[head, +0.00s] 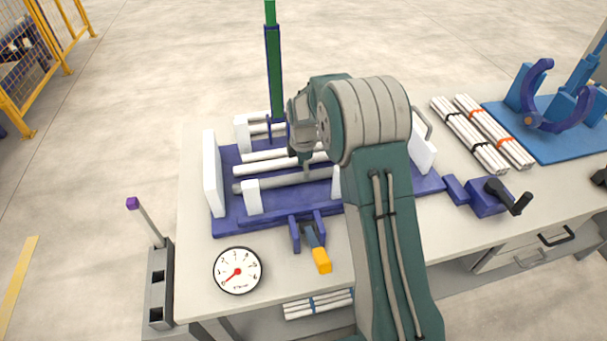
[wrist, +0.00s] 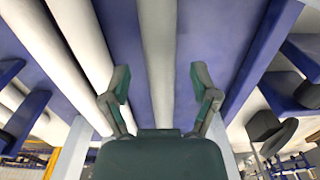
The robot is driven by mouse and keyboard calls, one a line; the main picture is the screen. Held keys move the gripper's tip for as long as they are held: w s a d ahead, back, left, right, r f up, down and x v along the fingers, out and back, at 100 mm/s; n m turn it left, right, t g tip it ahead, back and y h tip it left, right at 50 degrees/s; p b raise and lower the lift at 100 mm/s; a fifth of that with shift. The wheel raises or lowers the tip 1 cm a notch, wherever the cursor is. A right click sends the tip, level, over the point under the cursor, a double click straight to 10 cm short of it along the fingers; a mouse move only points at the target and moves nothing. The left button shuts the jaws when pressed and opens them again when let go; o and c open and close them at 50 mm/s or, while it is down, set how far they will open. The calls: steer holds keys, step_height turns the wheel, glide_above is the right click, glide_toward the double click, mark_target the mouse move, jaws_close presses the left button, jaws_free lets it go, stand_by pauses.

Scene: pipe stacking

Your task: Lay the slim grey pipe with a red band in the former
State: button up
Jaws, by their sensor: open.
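The former (head: 225,190) is a blue-purple frame with white uprights on the bench. A slim grey pipe (head: 268,184) lies in it along the front side, beside white pipes (head: 265,154) further back. No red band shows on it; my arm hides its right part. My gripper (head: 306,165) points down over this grey pipe. In the wrist view my gripper (wrist: 160,82) is open, with one finger on either side of the grey pipe (wrist: 157,45). I cannot tell whether the fingers touch it.
A round dial (head: 238,270) and a yellow-ended handle (head: 321,260) are at the front. A green-and-blue post (head: 273,70) rises behind the former. Banded pipe bundles (head: 470,135) and a blue stand (head: 560,140) lie to the right. A crank (head: 507,195) sticks out at the former's right.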

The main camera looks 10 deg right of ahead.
steer(key=s+r+m+t, duration=0.1)
steer(key=s+r+m, duration=0.15)
steer(key=r, duration=0.65)
steer(key=s+r+m, duration=0.2)
steer(key=s+r, duration=0.2)
steer(key=r, duration=0.5)
steer(key=s+r+m+t, duration=0.2)
steer(key=s+m, duration=0.4)
steer(key=s, duration=0.7)
steer(key=s+r+m+t, duration=0.2)
steer(key=s+m, duration=0.5)
steer(key=s, duration=0.6)
steer(key=shift+s+r+t, duration=0.3)
steer(key=shift+s+r, duration=0.05)
steer(key=shift+r, duration=0.15)
steer(key=shift+m, duration=0.25)
